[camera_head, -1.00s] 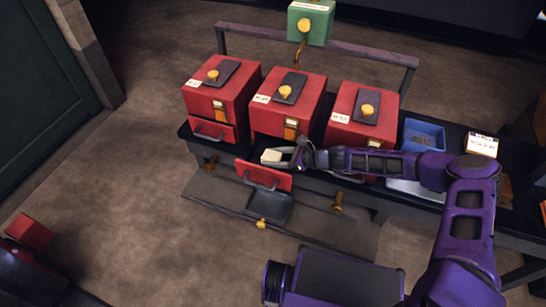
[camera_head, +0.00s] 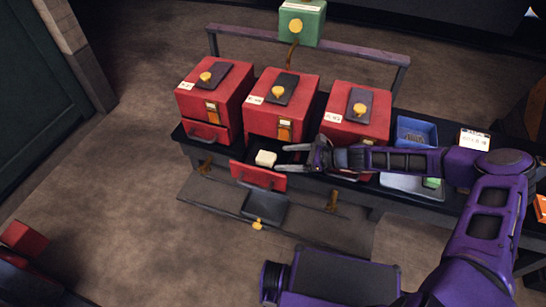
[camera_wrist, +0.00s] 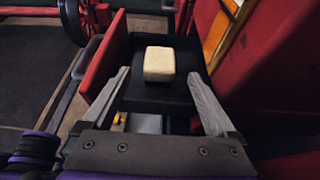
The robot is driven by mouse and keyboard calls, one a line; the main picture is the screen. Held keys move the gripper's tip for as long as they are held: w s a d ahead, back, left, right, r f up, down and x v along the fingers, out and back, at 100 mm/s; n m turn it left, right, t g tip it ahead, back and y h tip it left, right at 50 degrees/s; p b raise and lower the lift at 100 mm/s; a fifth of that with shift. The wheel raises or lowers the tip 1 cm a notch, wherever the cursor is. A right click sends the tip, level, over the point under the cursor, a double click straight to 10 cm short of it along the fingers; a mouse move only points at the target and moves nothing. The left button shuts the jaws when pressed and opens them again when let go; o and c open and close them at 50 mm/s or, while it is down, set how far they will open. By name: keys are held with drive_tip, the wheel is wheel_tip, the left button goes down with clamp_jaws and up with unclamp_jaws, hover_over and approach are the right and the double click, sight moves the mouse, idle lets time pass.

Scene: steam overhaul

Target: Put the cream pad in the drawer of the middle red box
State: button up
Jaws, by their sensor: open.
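The cream pad (camera_head: 266,158) rests inside the pulled-out drawer (camera_head: 258,176) of the middle red box (camera_head: 283,103). In the wrist view the pad (camera_wrist: 159,64) sits on the dark drawer floor (camera_wrist: 182,95), apart from both fingers. My gripper (camera_head: 293,158) is open and empty, just right of the pad in the head view. In the wrist view its two grey fingers (camera_wrist: 158,97) are spread wide, with the pad beyond their tips. The drawer's red front (camera_wrist: 104,62) shows at the left there.
Red boxes stand left (camera_head: 214,98) and right (camera_head: 356,115) of the middle one on the dark bench. A blue tray (camera_head: 416,131) and a white label card (camera_head: 473,139) lie farther right. A green box (camera_head: 302,22) is above the back rail. Dark floor lies in front.

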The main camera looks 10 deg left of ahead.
drive_tip(key=shift+v, duration=2.3)
